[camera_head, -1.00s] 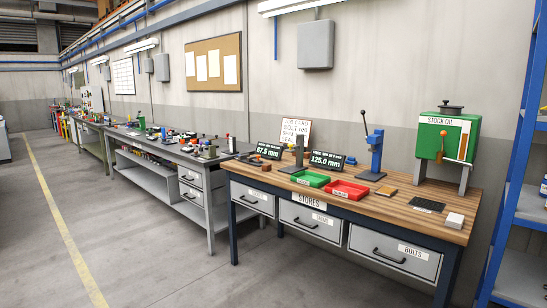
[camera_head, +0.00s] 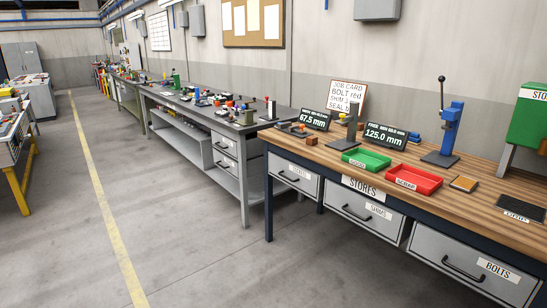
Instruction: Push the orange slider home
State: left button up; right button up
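Neither of my grippers is in view. I cannot make out for certain which thing is the orange slider. A small device with an orange-brown part (camera_head: 298,128) sits at the left end of the wooden bench (camera_head: 330,153), in front of the 67.5 mm display (camera_head: 314,119). Small orange spots also show among the items on the grey bench (camera_head: 190,113) further back, too small to tell apart.
The wooden bench carries a green tray (camera_head: 366,161), a red tray (camera_head: 413,180), a blue press (camera_head: 450,127) and a 125.0 mm display (camera_head: 386,135). The floor beside the yellow line (camera_head: 107,210) is clear.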

aim_at(299, 128)
jog(key=i, duration=2.4)
